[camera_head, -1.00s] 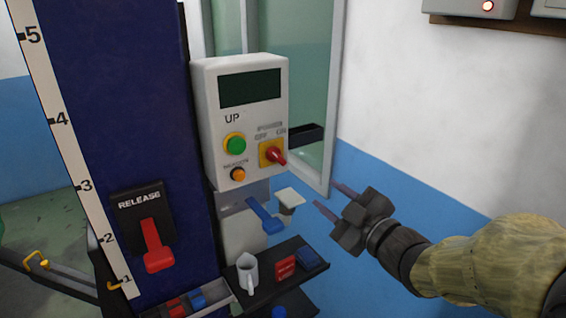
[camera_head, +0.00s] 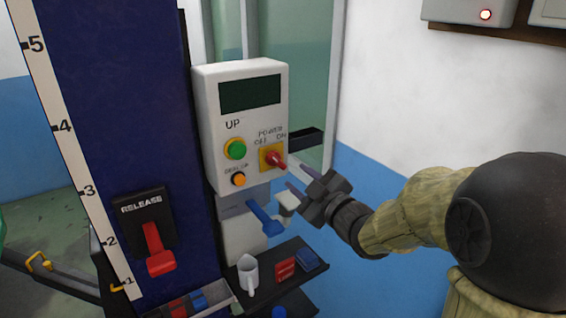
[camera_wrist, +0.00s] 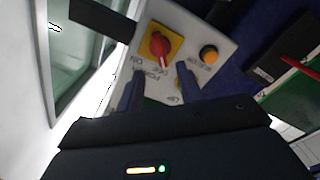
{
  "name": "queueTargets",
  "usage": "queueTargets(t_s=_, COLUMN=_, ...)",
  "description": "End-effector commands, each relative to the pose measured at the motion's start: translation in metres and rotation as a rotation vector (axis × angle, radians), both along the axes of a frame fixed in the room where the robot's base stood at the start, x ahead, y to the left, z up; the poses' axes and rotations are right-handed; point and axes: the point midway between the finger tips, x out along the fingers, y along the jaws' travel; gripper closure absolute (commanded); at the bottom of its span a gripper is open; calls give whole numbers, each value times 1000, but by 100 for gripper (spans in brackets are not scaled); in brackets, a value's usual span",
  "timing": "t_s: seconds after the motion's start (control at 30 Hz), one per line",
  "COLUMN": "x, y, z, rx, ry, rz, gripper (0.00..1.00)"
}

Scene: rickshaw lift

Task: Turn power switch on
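The power switch (camera_head: 274,159) is a red rotary knob on a yellow plate, low on the right of the white control box (camera_head: 208,110). Its knob points down and right in the head view, and the display is dark. In the wrist view the red knob (camera_wrist: 158,46) is above the fingers, with its plate turned round. My gripper (camera_head: 296,194) is just below and right of the knob in the head view. In the wrist view my gripper (camera_wrist: 161,88) has its two fingers apart with nothing between them. The fingers do not touch the knob as far as I can see.
A green button (camera_head: 236,148) and an orange button (camera_head: 238,179) are left of the switch. A blue lever (camera_head: 264,217) is below the box. A black shelf (camera_head: 302,281) holds a white jug (camera_head: 248,272) and small boxes. A red release lever (camera_head: 155,250) is on the blue column.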

Motion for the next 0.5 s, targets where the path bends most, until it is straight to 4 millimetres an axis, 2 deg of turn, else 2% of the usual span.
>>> queueTargets(t_s=0.3, x=46, y=32, z=2, rx=1, ry=1, rz=2, gripper=64)
queueTargets(t_s=0.5, x=61, y=42, z=1, rx=0, ry=-1, rz=1, gripper=64)
